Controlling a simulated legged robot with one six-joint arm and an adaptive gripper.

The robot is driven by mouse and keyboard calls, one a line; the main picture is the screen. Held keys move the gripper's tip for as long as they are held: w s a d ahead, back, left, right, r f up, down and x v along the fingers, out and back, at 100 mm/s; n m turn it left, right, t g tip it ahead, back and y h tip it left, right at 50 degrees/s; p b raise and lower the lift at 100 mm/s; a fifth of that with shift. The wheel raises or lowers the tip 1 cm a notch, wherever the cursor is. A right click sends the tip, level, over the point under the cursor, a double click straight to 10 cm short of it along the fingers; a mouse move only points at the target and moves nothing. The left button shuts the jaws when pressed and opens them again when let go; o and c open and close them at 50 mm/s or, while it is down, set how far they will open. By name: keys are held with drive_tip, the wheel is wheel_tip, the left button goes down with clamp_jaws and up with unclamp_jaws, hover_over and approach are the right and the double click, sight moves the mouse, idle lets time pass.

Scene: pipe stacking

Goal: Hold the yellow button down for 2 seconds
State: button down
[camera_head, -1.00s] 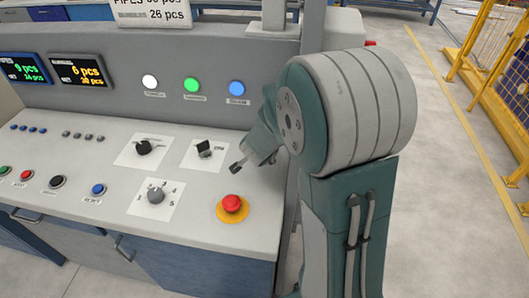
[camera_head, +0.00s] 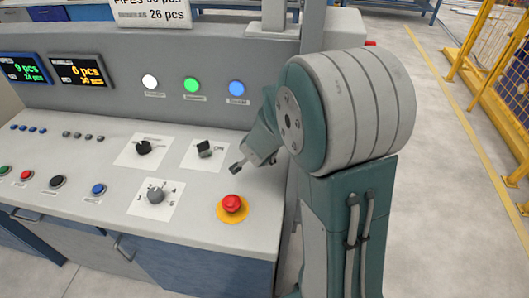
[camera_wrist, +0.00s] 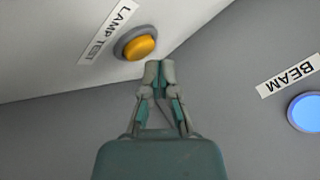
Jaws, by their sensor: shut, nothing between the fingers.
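The yellow button (camera_wrist: 138,45) is a round orange-yellow cap in a grey ring, on a pale panel beside a "LAMP TEST" label (camera_wrist: 108,31). I see it only in the wrist view, left of and slightly beyond my fingertips. My gripper (camera_wrist: 160,66) is shut and empty, its tips close to the button's lower right side. A gap seems to show between them, and the cap is not covered. In the head view my gripper (camera_head: 238,166) shows partly, above the control desk, and the yellow button cannot be seen.
A blue lamp (camera_wrist: 309,111) with a "BEAM" label is at the right in the wrist view. In the head view, a red mushroom button (camera_head: 232,203) on a yellow base sits just below my gripper. Black selector knobs (camera_head: 204,148) and a rotary dial (camera_head: 155,194) are to its left.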

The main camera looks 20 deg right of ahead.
drive_tip(key=shift+f, duration=0.3)
drive_tip(key=shift+f, duration=0.35)
idle(1.8)
idle(1.4)
drive_tip(key=shift+r, duration=0.8)
drive_tip(key=shift+r, duration=2.55)
